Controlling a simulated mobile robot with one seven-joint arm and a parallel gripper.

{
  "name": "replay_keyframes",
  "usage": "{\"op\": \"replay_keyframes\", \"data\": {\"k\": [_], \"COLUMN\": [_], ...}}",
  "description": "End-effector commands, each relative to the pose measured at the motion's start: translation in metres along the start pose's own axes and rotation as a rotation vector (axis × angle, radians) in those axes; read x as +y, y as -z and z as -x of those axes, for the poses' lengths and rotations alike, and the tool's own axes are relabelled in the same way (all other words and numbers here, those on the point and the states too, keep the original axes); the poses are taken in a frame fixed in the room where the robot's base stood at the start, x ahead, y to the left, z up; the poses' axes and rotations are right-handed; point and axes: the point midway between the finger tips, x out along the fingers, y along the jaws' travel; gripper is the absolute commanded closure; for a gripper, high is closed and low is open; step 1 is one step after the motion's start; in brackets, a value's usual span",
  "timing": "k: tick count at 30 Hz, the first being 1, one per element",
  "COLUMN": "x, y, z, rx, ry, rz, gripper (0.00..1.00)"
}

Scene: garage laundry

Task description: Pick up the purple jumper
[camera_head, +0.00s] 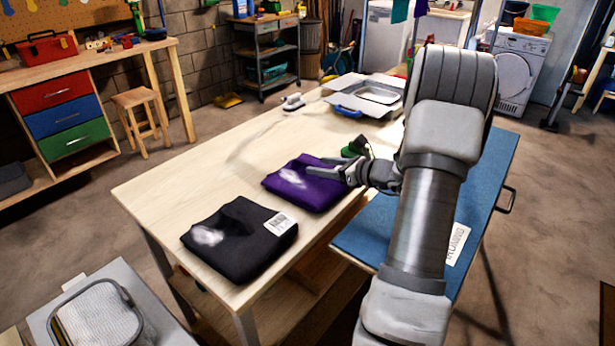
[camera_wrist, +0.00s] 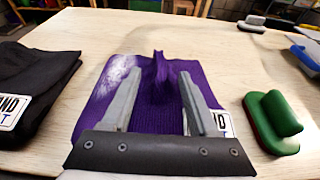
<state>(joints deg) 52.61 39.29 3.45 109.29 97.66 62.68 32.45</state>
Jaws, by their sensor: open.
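The purple jumper (camera_head: 296,187) lies folded on the wooden table, to the right of and behind a black folded garment. In the wrist view the purple jumper (camera_wrist: 150,95) has a raised ridge of cloth between my two fingers. My gripper (camera_head: 335,172) reaches in from the right, over the jumper's right part. In the wrist view my gripper (camera_wrist: 165,92) is open, with one finger on each side of the ridge. Part of a white label shows at the jumper's right edge, mostly hidden by the right finger.
The black garment (camera_head: 236,240) with a white label lies on the near part of the table (camera_head: 165,175). A green brush-like object (camera_wrist: 272,118) stands right of the jumper. An iron-like item (camera_head: 292,102) and a tray (camera_head: 378,92) are farther back. A blue board (camera_head: 480,190) adjoins the table.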

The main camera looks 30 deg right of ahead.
Motion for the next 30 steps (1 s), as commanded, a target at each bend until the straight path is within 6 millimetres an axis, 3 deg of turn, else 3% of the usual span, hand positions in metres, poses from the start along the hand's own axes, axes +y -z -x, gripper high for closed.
{"op": "replay_keyframes", "data": {"k": [12, 20, 30], "x": [0.001, 0.000, 0.000], "y": [-0.005, -0.006, -0.006], "z": [-0.049, -0.052, -0.052], "rx": [0.000, -0.001, 0.000], "ry": [-0.003, -0.001, -0.001], "rz": [0.002, 0.001, 0.001], "gripper": [0.40, 0.42, 1.00]}}
